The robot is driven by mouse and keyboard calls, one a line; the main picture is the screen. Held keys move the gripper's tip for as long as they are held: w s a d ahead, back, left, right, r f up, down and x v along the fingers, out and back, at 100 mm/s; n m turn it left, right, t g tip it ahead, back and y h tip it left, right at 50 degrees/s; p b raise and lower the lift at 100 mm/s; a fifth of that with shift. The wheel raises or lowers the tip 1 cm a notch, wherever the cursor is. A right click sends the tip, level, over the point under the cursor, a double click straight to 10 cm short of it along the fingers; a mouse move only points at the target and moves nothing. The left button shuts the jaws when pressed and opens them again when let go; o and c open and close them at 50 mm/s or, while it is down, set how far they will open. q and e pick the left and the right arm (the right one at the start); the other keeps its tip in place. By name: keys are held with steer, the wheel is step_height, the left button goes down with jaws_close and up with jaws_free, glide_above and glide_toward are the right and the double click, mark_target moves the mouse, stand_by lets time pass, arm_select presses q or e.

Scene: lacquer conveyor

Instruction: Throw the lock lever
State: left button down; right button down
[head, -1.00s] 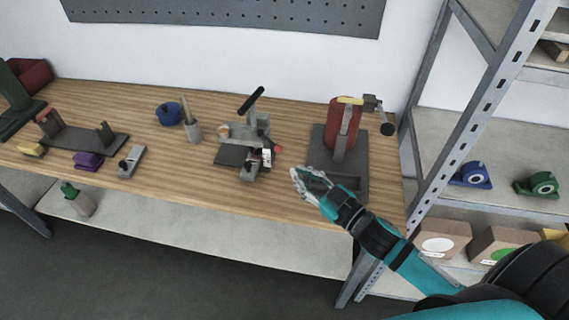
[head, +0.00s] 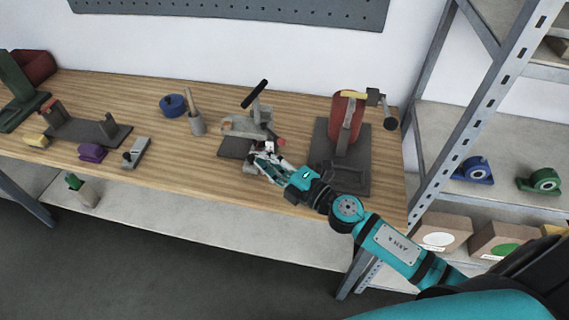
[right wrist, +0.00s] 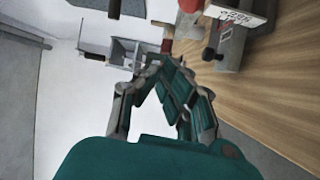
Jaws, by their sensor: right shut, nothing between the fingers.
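A grey clamping device (head: 262,128) stands on the wooden bench. It has a raised arm with a black grip (head: 254,93) and a red knob (head: 281,142) low on its right side. Which of these is the lock lever I cannot tell for sure. My right gripper (head: 262,157) is shut and empty at the device's front, partly covering its lower part. In the right wrist view the fingers (right wrist: 158,62) are together, with the red knob (right wrist: 190,5), a white printed tag (right wrist: 238,14) and a small black knob (right wrist: 208,54) beyond them. My left gripper is not in view.
A red cylinder device (head: 345,108) on a dark base stands to the right, close to my right arm. A grey cup (head: 197,125), blue round object (head: 172,105), small grey plane-like tool (head: 136,152) and purple block (head: 91,152) lie to the left. A metal shelf rack (head: 470,130) borders the bench's right end.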

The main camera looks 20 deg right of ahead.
mark_target(273, 134)
steer(key=w+d, duration=0.1)
steer(key=w+d+b, duration=0.1)
steer(key=shift+w+d+f, duration=0.2)
steer(key=shift+w+d, duration=0.15)
steer(key=shift+d, duration=0.05)
steer(key=shift+d, duration=0.1)
steer(key=shift+d+n+g+y+b, duration=0.35)
steer(key=shift+y+b, duration=0.25)
steer(key=shift+b, duration=0.2)
